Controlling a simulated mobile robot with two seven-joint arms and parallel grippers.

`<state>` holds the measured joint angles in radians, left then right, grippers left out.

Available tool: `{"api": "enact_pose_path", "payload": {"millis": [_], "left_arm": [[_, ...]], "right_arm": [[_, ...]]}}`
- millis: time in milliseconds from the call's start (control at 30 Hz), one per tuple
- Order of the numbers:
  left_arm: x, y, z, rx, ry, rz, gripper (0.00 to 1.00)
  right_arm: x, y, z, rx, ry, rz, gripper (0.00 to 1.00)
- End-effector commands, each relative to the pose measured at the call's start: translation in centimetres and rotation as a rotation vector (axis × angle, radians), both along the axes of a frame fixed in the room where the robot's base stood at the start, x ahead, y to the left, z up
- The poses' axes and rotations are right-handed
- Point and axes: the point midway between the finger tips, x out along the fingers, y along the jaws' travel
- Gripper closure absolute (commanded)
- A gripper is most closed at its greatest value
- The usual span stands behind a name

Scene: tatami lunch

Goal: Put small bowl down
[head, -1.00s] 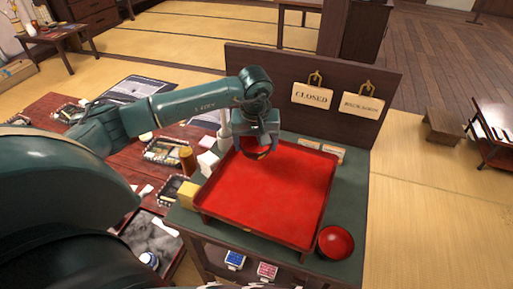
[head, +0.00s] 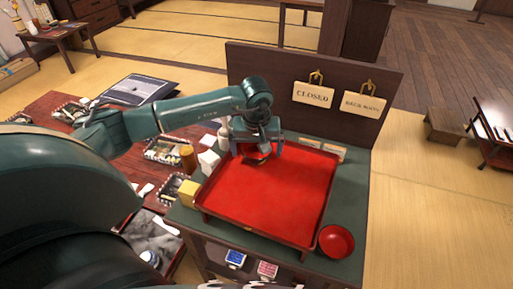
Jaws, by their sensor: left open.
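The small bowl (head: 256,156), dark outside and red inside, sits in the back left corner of the red tray (head: 265,205). My left gripper (head: 257,151) is right above it with its fingers spread apart, one on each side of the bowl. The gripper hides much of the bowl, and I cannot tell whether a finger still touches it. My right gripper is not in view.
Another red bowl (head: 336,241) stands on the green counter (head: 350,195) off the tray's front right corner. A dark board (head: 300,75) rises behind. Most of the tray is bare.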

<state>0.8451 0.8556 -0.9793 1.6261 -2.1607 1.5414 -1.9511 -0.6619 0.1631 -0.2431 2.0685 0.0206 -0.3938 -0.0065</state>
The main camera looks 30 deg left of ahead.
Motion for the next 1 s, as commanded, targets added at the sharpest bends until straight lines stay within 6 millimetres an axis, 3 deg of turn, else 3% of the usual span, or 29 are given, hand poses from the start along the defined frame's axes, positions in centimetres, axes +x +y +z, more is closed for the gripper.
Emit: {"api": "enact_pose_path", "payload": {"millis": [133, 233, 700, 1000], "left_arm": [[0.0, 0.0, 0.6, 0.000, 0.000, 0.000, 0.02], [0.0, -0.1, 1.7, -0.001, -0.004, 0.000, 0.02], [-1.3, -0.9, 10.9, -0.001, -0.004, 0.001, 0.02], [-1.5, -1.0, 12.3, 0.000, 0.000, 0.000, 0.02]], "right_arm": [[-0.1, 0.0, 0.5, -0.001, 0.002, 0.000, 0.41], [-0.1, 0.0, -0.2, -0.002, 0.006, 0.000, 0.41], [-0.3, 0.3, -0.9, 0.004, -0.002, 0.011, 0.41], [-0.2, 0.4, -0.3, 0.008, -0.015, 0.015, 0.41]]}}
